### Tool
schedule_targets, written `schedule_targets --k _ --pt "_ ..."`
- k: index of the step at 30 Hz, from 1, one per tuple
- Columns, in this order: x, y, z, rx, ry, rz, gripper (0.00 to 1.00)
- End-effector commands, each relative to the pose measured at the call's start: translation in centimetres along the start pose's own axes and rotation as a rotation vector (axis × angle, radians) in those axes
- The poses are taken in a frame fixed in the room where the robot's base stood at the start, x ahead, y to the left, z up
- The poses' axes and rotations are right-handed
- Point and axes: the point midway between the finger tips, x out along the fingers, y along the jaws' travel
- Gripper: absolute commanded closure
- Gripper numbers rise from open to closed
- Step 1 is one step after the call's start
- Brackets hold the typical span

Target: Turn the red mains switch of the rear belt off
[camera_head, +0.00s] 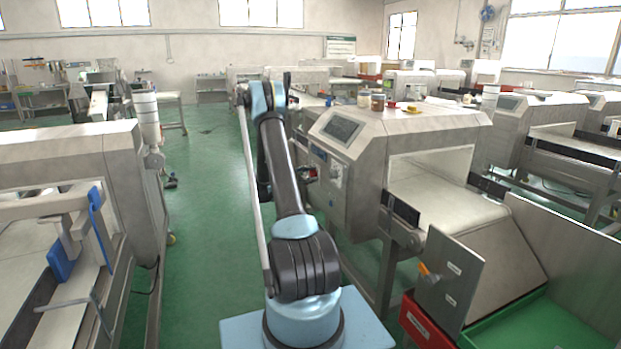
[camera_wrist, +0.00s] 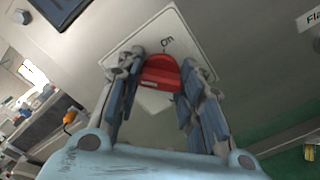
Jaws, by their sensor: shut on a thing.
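The red mains switch (camera_wrist: 160,73) shows in the wrist view as a red knob on a pale square plate (camera_wrist: 185,38). The word "On" is printed on the plate just above the knob. My gripper (camera_wrist: 164,78) has its fingers on either side of the knob and is shut on it. The fingers hide the knob's sides and part of the plate. In the head view my arm reaches up beside the metal detector (camera_head: 352,190) on the right. The knob cannot be told clearly there.
The detector's belt (camera_head: 440,205) runs out to a green tray (camera_head: 540,325) at the lower right. Jars (camera_head: 377,102) stand on the detector's top. Another machine (camera_head: 70,160) stands at the left. Green floor (camera_head: 200,230) between them is clear.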

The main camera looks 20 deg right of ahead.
Motion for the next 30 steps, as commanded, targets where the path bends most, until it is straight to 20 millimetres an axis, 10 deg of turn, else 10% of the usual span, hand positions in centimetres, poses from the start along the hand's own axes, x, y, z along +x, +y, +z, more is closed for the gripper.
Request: schedule_targets --k 22,23,25,30 --pt "-0.11 -0.06 -0.20 -0.091 0.005 -0.001 0.90" --pt "-0.11 -0.06 -0.20 -0.091 0.005 -0.001 0.64" --pt "-0.11 -0.05 -0.18 -0.091 0.004 -0.001 0.48" --pt "-0.06 -0.04 -0.08 -0.090 0.002 0.000 0.45"
